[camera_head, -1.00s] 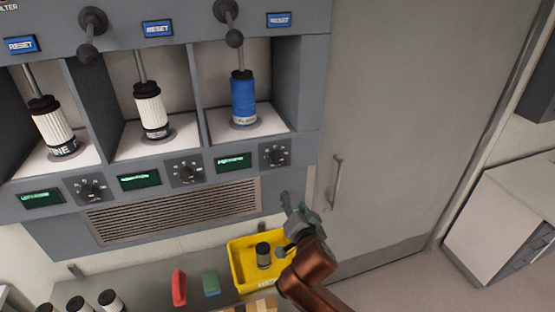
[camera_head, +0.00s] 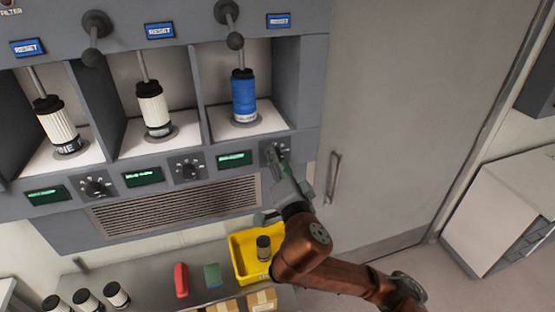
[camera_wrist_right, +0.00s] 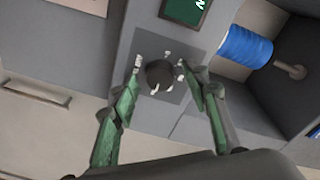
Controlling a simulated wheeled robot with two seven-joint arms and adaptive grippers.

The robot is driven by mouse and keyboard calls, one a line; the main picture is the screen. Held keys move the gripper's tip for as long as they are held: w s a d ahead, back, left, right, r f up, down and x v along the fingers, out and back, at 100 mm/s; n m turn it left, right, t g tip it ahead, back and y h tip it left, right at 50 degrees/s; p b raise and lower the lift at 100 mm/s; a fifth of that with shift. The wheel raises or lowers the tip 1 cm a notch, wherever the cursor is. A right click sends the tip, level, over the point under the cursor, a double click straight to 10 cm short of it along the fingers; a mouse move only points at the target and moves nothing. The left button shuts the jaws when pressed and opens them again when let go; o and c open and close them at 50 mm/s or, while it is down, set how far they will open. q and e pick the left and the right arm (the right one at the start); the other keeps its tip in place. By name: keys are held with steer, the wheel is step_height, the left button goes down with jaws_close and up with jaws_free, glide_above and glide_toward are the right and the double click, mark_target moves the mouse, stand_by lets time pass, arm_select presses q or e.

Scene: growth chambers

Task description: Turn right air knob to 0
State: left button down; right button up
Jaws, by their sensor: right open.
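The right air knob is a dark round dial (camera_wrist_right: 160,75) on a grey square plate with white marks. In the right wrist view it lies between the two green fingers of my right gripper (camera_wrist_right: 163,80), which is open. The fingers stand on either side of the dial, and I cannot tell whether they touch it. In the head view my right gripper (camera_head: 275,160) reaches up to the right-hand dial plate and hides most of that dial. The dial's setting cannot be read. My left gripper is not in view.
A lit green display (camera_head: 234,158) sits left of the dial. A blue canister (camera_head: 243,95) stands in the chamber above. The middle knob (camera_head: 188,168) and left knob (camera_head: 95,188) lie along the panel.

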steer(key=shift+w, duration=0.1)
steer(key=shift+c, duration=0.4)
jaws_close()
